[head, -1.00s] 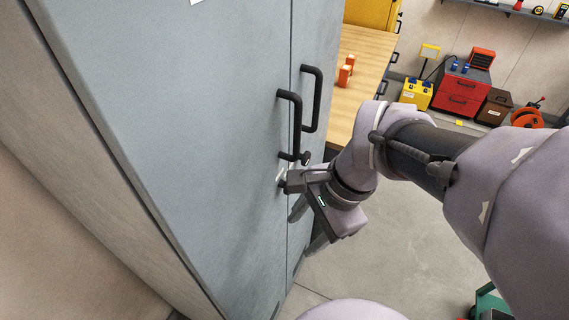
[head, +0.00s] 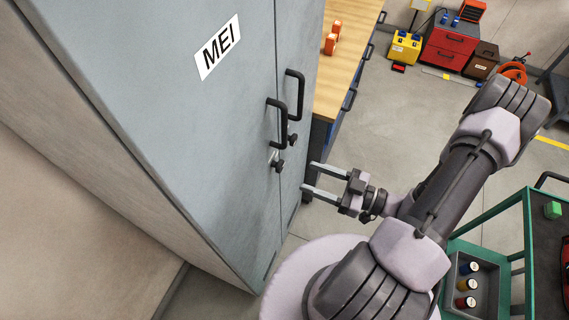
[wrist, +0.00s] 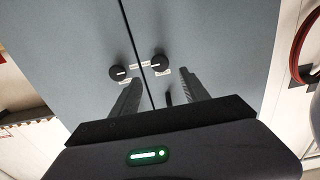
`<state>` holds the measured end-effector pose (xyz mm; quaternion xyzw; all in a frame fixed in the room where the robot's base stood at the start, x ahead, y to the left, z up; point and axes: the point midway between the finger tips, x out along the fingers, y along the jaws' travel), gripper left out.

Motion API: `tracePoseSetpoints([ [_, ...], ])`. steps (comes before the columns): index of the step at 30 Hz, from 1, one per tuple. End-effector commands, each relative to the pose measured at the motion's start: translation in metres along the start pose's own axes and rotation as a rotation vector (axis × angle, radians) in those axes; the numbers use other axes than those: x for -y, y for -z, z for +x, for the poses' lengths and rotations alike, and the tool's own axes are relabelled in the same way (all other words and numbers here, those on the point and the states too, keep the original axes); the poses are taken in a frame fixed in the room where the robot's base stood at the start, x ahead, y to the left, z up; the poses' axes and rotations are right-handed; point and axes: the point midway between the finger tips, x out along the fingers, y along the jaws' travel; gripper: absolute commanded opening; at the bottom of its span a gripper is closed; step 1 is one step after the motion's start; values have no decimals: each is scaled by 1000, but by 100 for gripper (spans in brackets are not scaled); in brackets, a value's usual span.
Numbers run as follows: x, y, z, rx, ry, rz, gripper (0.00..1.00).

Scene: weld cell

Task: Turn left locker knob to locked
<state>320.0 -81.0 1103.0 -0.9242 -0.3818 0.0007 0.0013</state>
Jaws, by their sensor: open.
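The grey locker (head: 225,130) has two doors with dark handles and a round dark knob below each handle. The left locker knob (head: 279,165) sits on the nearer door, with a pale plate beside it. The right knob (head: 292,139) is on the farther door. My gripper (head: 308,177) is open and empty, to the right of the knobs and apart from them. In the wrist view, my gripper's fingers (wrist: 162,76) point toward two knobs on either side of the door seam, each with a white mark and small labels. I cannot read the labels.
A wooden workbench (head: 345,55) stands beyond the locker. A green cart (head: 495,218) with a tray of small cans is at the lower right. A red toolbox (head: 447,46) and a yellow unit stand at the back. Open floor lies between bench and cart.

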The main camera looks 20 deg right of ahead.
Motion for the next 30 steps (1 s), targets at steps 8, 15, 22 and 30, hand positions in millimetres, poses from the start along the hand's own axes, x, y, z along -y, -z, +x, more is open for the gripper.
tracePoseSetpoints([
  [8,2,0,70,0,6,-1,53],
  [15,0,0,86,0,1,-2,53],
  [22,0,0,86,0,1,-3,49],
  [30,0,0,86,0,1,-3,0],
])
